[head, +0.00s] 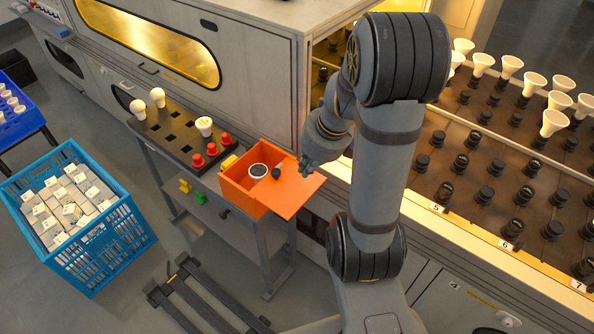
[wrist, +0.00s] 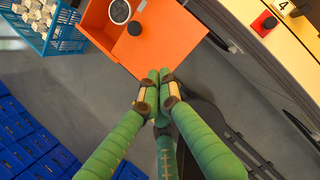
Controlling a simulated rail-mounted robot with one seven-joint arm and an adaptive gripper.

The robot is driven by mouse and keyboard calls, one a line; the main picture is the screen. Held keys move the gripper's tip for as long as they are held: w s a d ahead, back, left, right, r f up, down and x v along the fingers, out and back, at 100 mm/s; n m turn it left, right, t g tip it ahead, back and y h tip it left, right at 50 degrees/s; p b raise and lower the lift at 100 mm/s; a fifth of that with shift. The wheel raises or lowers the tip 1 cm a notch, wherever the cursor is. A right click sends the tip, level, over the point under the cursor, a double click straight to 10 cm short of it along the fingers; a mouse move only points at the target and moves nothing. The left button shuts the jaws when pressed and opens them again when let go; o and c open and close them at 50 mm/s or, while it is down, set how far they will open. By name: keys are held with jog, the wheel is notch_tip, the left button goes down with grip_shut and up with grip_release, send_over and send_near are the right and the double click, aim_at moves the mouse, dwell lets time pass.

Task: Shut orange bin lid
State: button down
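The orange bin (head: 236,193) stands at the right end of the grey bench. Its flat orange lid (head: 293,197) lies off to the right, overhanging that side and leaving the left part open. A black knob (head: 276,173) shows on the lid, also in the wrist view (wrist: 135,28). A white-rimmed bulb with a dark face (head: 257,171) sits in the open part. My gripper (head: 308,165) is at the lid's outer right side. In the wrist view my gripper's green fingertips (wrist: 160,76) are together at the lid's edge (wrist: 165,45); I cannot tell whether they touch it.
A black rack (head: 170,127) with bulbs and red caps (head: 212,149) is left of the bin. A blue crate of boxes (head: 92,255) stands on the floor at left. The machine's socket deck (head: 490,165) is at right.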

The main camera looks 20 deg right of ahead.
jog(key=b, duration=0.5)
send_near(284, 182)
jog(key=f, duration=0.1)
jog(key=s+f, duration=0.1)
jog(key=f, duration=0.1)
jog(key=s+d+f, duration=0.1)
jog(key=shift+s+f, duration=0.15)
jog(key=shift+s, duration=0.1)
jog(key=w, duration=0.1)
jog(key=w+a+p, duration=0.1)
jog(key=shift+w+a, duration=0.1)
jog(key=shift+w, duration=0.3)
jog(key=shift+w+a+f, duration=0.15)
jog(key=shift+w+a, duration=0.1)
jog(key=shift+w, duration=0.3)
